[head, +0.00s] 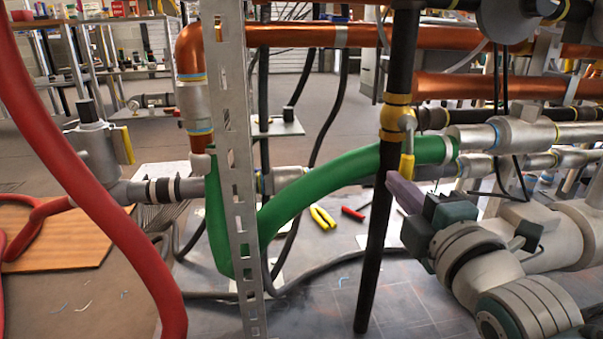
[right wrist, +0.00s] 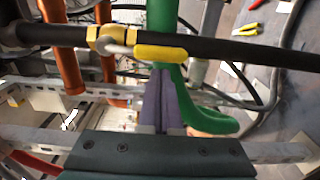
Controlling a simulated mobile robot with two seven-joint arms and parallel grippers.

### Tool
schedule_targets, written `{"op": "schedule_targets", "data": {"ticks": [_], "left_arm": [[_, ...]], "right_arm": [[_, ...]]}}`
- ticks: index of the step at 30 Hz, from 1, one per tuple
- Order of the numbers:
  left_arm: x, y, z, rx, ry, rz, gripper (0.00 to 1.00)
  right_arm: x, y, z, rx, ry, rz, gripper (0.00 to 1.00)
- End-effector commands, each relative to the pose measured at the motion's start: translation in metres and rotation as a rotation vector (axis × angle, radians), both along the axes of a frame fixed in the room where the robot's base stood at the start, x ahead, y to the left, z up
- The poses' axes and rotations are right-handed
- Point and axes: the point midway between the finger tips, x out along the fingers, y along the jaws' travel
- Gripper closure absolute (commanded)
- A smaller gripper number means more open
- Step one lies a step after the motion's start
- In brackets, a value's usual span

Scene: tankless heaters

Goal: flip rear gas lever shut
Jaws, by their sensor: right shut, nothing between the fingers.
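A yellow-handled lever (head: 407,166) hangs from a brass-yellow valve (head: 396,117) on a black vertical pipe (head: 374,240). The handle points down and lies along the pipe. The lever also shows in the right wrist view (right wrist: 160,53), where it runs parallel to the black pipe (right wrist: 230,48). My right gripper (head: 394,180) is shut and empty, its purple fingers just below and beside the lever's lower end. In the right wrist view the fingertips (right wrist: 162,74) reach up to the handle's edge; I cannot tell whether they touch. My left gripper is not in view.
A green hose (head: 320,185) curves behind the black pipe. A perforated metal post (head: 238,150) and a red hose (head: 95,170) stand left. Copper pipes (head: 300,36) cross above. Another yellow lever (head: 123,145) is on a grey fitting at left. Pliers (head: 322,217) lie below.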

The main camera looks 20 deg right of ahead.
Motion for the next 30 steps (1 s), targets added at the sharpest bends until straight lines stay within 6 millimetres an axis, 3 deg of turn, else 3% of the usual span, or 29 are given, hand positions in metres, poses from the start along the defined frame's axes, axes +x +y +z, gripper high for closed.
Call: {"op": "schedule_targets", "data": {"ticks": [30], "left_arm": [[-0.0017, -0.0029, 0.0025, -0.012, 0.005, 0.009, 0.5]], "right_arm": [[-0.0021, -0.0049, -0.0012, -0.089, 0.021, 0.0, 1.0]]}}
